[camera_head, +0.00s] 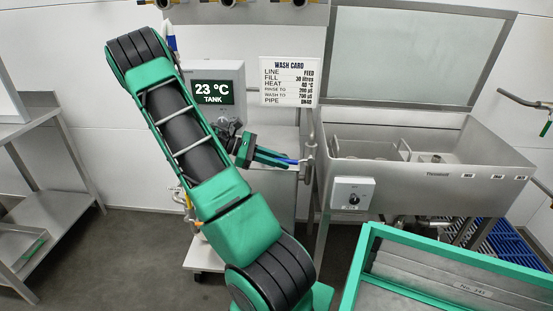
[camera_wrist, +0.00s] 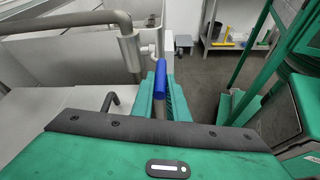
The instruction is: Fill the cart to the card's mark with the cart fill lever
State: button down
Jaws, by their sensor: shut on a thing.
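The cart fill lever has a blue grip (camera_wrist: 160,78) beside an upright metal pipe and valve (camera_wrist: 130,50) in the wrist view. My gripper (camera_wrist: 164,92) is shut on the blue grip, with green fingers around it. In the head view my gripper (camera_head: 283,161) reaches right from behind my arm to the pipe at the tank's left side. The wash card (camera_head: 290,82) hangs on the wall; its FILL line appears to read 30 litres. The white cart (camera_head: 202,252) is mostly hidden behind my arm. Its fill level does not show.
A display box (camera_head: 212,93) reads 23 °C TANK. A steel tank (camera_head: 430,180) with a raised lid stands right, with a knob box (camera_head: 352,195) on its front. A green-framed structure (camera_head: 440,255) fills the lower right. A steel shelf table (camera_head: 45,220) stands left.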

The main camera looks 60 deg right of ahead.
jog(key=shift+w+f+g, duration=0.1)
jog(key=shift+f+g, duration=0.25)
jog(key=shift+g, duration=0.05)
jog(key=c, duration=1.7)
grip_release()
jog(key=shift+c, duration=0.2)
jog(key=v, duration=1.1)
jog(key=shift+f, duration=0.15)
jog(key=shift+a, duration=0.15)
